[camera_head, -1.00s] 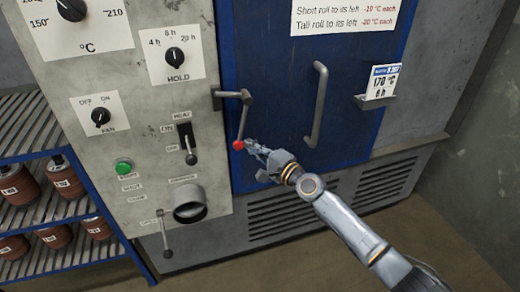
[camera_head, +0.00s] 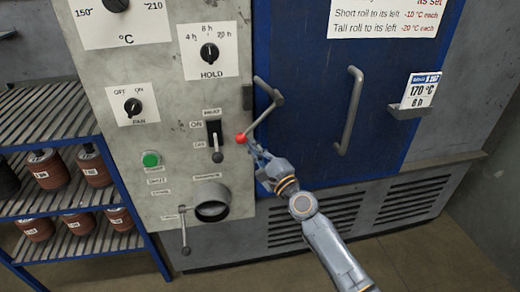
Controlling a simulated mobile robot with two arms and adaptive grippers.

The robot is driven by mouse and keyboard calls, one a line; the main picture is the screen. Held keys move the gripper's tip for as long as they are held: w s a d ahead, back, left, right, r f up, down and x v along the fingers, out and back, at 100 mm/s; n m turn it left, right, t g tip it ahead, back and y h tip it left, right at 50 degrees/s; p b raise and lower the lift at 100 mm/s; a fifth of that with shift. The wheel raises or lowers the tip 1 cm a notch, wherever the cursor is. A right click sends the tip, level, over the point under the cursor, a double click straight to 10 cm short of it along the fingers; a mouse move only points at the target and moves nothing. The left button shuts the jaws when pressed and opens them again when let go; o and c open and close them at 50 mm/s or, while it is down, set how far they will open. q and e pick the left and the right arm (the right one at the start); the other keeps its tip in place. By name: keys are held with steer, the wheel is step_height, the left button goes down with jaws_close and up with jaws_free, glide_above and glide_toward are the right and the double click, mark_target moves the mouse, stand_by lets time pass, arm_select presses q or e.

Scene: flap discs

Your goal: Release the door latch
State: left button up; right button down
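The door latch (camera_head: 268,113) is a grey bent lever with a red knob (camera_head: 240,139) at its lower end. It sits at the left edge of the blue door (camera_head: 310,120). The door looks closed. My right gripper (camera_head: 257,153) is just below and right of the red knob, its fingertips at or very near it. Whether they touch or grip it is unclear. My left gripper is not in view.
A vertical door handle (camera_head: 350,110) and a card holder (camera_head: 408,110) project from the door. The grey control panel (camera_head: 180,100) has knobs, a heat switch (camera_head: 215,140) and a round port (camera_head: 212,202). A blue rack (camera_head: 60,205) holding rolls stands at left.

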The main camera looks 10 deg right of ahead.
mark_target(242, 142)
steer(key=shift+a+r+m+t, duration=0.2)
steer(key=shift+a+r+m, duration=0.35)
steer(key=shift+a, duration=0.25)
steer(key=shift+a+r+m+t, duration=0.2)
steer(key=shift+a+r+m, duration=0.15)
steer(key=shift+a+r, duration=0.35)
steer(key=shift+s+a+r+m+t+h, duration=0.1)
steer(key=shift+a+r+m+t+h, duration=0.45)
steer(key=shift+a+r+m, duration=0.55)
steer(key=shift+a+r+m+h+p, duration=0.25)
steer(key=shift+r+m+p, duration=0.1)
steer(key=shift+m, duration=0.35)
steer(key=shift+a+r, duration=0.2)
steer(key=shift+r, duration=0.3)
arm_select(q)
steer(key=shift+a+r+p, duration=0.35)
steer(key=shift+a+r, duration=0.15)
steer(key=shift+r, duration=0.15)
arm_select(e)
steer(key=shift+r, duration=0.2)
steer(key=shift+r, duration=0.2)
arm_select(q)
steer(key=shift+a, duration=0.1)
